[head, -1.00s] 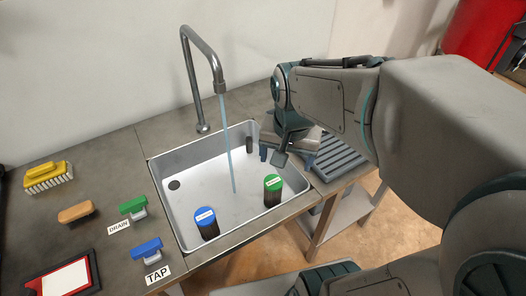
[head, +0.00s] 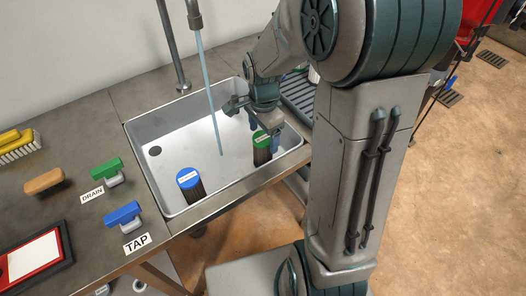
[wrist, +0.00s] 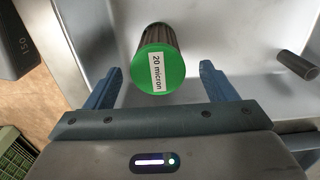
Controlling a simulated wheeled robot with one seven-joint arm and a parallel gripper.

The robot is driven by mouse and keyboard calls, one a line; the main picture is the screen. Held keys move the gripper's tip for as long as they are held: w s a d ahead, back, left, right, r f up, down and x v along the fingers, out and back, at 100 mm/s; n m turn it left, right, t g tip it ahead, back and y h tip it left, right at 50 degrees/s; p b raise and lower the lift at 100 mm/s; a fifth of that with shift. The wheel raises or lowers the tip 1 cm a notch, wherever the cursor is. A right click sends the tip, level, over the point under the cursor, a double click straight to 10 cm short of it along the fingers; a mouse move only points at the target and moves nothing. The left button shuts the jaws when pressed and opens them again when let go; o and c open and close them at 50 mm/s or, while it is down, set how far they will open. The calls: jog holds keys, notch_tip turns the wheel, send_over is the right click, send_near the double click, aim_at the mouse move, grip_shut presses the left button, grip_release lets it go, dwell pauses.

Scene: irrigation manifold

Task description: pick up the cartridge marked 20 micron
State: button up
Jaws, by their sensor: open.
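The cartridge marked 20 micron (wrist: 160,62) has a green cap with a white label and a dark ribbed body. It stands in the sink, and the head view shows it near the right end (head: 262,147). My gripper (wrist: 157,82) is open, with one blue finger on each side of the green cap in the wrist view. The cap lies between and slightly beyond the fingertips, with gaps on both sides. In the head view my gripper (head: 250,112) is over the sink, close to the cartridge; I cannot tell its exact height above it.
A blue-capped cartridge (head: 189,184) stands in the sink (head: 215,172) to the left. Water (head: 212,100) runs from the tap spout. A small dark cylinder (wrist: 297,65) shows in the wrist view. Green (head: 106,169) and blue (head: 123,214) handles are on the counter.

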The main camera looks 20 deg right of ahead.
jog(key=shift+s+a+f+b, duration=0.1)
jog(key=shift+f+b, duration=0.2)
jog(key=shift+f, duration=1.3)
jog(key=shift+s+a+f+b, duration=0.1)
jog(key=shift+f+b, duration=0.15)
jog(key=shift+f, duration=1.3)
jog(key=shift+w, duration=0.1)
jog(key=c, duration=1.1)
